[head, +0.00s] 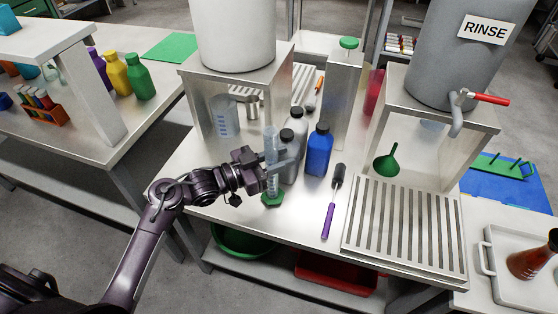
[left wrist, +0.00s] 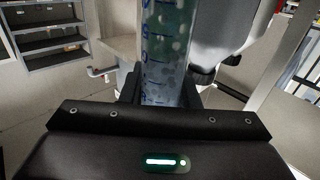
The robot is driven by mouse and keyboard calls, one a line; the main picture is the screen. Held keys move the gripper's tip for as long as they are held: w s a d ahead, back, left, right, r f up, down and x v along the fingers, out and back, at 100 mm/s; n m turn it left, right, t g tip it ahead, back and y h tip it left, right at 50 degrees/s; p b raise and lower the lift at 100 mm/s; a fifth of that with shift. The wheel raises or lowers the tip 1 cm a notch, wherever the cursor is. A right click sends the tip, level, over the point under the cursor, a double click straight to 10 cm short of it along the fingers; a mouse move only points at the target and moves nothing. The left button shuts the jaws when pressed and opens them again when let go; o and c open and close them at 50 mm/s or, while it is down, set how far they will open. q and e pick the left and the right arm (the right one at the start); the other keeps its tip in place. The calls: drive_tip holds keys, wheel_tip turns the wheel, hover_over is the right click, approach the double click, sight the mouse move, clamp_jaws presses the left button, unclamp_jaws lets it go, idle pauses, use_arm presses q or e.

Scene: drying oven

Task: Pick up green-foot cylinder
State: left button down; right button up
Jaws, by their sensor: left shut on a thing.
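The green-foot cylinder (head: 271,165) is a tall clear graduated tube with a green base (head: 272,198). It stands upright, or nearly so, near the front edge of the steel table. My left gripper (head: 268,172) is shut on the tube at about mid-height. In the left wrist view the tube (left wrist: 165,50) shows blue marks and rises between the two fingers (left wrist: 160,88). I cannot tell whether the green base touches the table. My right gripper is not in view.
Grey bottles (head: 289,158) and a blue bottle (head: 319,150) stand close to the right of the cylinder. A purple-handled brush (head: 329,219) lies farther right, beside a slotted drain tray (head: 402,232). A steel stand (head: 198,98) is behind. A green funnel (head: 386,161) sits under the RINSE tank (head: 455,60).

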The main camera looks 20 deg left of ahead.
use_arm(q)
wheel_tip(320, 180, up, 23)
drive_tip(key=p, duration=0.5)
drive_tip(key=shift+p, duration=0.35)
idle(0.6)
drive_tip(key=shift+r, duration=0.1)
